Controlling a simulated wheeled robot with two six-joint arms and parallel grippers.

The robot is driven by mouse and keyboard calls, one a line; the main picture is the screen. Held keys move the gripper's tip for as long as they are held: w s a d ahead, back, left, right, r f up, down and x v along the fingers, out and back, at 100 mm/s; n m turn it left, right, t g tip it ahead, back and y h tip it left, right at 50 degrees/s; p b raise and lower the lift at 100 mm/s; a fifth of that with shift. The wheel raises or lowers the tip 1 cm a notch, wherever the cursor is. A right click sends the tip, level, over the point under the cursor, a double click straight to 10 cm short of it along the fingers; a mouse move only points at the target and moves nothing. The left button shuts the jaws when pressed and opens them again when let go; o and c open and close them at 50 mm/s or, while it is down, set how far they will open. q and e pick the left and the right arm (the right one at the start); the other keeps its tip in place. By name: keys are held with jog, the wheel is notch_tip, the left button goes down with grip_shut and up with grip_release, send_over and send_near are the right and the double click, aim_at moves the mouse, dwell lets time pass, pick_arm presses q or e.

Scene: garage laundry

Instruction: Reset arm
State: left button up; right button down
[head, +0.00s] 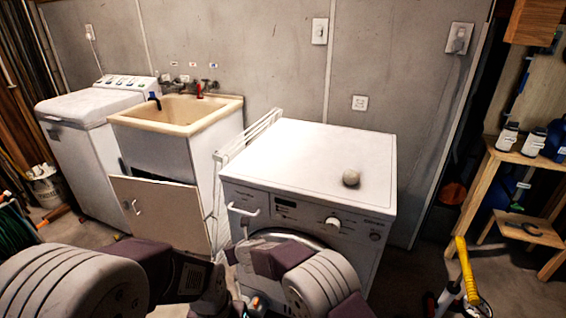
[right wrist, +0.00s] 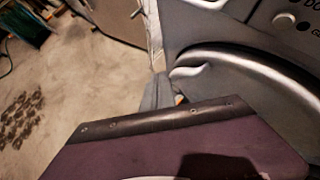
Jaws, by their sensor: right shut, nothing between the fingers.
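My two arms come in at the bottom of the head view, in front of the washing machine (head: 310,155). My right gripper is low by the machine's round door; its mauve and black housing fills the lower part of the right wrist view, and a grey fingertip part (right wrist: 160,93) shows just beyond it. It is shut and empty. My left arm reaches in from the lower left, and its fingers do not show. A pale round ball (head: 350,177) lies on the machine's white top, apart from both arms.
A white rack (head: 247,138) stands against the machine's left side. A utility sink (head: 190,110) with an open cabinet door (head: 160,210) and a top-loading washer (head: 90,115) are further left. A wooden shelf (head: 485,185) with bottles stands right. Concrete floor (right wrist: 60,70) is open at left.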

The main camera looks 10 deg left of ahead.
jog(key=s+d+r+n+g+h, duration=0.1)
jog(key=s+d+r+n, duration=0.1)
jog(key=d+n, duration=0.6)
jog(key=s+d+r+n+g, duration=0.1)
jog(key=s+d+r+n, duration=0.3)
jog(key=d, duration=0.7)
jog(key=s+d+f+n+g+h, duration=0.2)
jog(key=s+d+n, duration=0.6)
jog(key=s+d, duration=0.3)
jog(key=s+d+f+n+g+h, duration=0.2)
jog(key=s+d+n+g, duration=0.1)
jog(key=s+d+n, duration=0.65)
notch_tip(320, 180, up, 22)
jog(key=d+p, duration=0.1)
jog(key=p, duration=2)
jog(key=shift+s+f+m, duration=0.15)
jog(key=shift+s+m, duration=0.05)
jog(key=shift+m, duration=0.25)
